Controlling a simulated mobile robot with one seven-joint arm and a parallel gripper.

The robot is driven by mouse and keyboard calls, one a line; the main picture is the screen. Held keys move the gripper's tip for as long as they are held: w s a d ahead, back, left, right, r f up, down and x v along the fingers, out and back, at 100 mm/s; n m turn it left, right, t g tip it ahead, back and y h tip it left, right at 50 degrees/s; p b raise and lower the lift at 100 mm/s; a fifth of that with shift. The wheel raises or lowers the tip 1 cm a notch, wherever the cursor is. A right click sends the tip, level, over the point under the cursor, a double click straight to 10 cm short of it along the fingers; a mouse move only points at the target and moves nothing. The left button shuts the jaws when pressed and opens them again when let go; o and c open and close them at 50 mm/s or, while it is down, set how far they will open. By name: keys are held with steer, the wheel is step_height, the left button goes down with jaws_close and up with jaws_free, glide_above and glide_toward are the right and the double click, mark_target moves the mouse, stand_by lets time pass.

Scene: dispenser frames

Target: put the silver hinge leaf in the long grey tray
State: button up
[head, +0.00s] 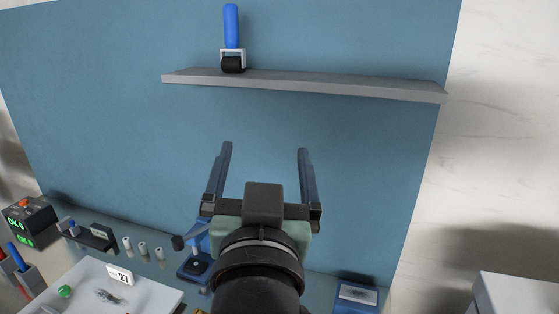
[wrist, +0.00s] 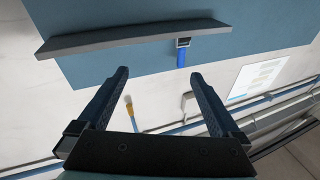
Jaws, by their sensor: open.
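My gripper (head: 264,148) is open and empty, its two dark fingers raised in front of the blue back panel. It also shows open in the wrist view (wrist: 159,74), with nothing between the fingers. I cannot make out a silver hinge leaf in either view. I cannot make out a long grey tray either; the lower part of the work surface is out of view or hidden behind my arm.
A grey shelf (head: 310,85) crosses the blue panel (head: 130,130) and carries a blue-handled roller (head: 232,40). Below are a white board (head: 145,296), a blue device (head: 194,262), small grey cylinders (head: 143,249), a display box (head: 28,222) and a blue box (head: 356,296).

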steer(key=s+d+r+t, duration=0.1)
steer(key=s+r+t, duration=0.2)
steer(key=r, duration=0.6)
steer(key=s+r+n+t, duration=0.1)
steer(key=s+r+t, duration=0.3)
steer(key=s+r, duration=0.3)
step_height(320, 180, up, 2)
steer(key=shift+s+d+r, duration=0.2)
steer(key=shift+s+d, duration=0.15)
steer(key=shift+d, duration=0.05)
steer(key=shift+f, duration=0.25)
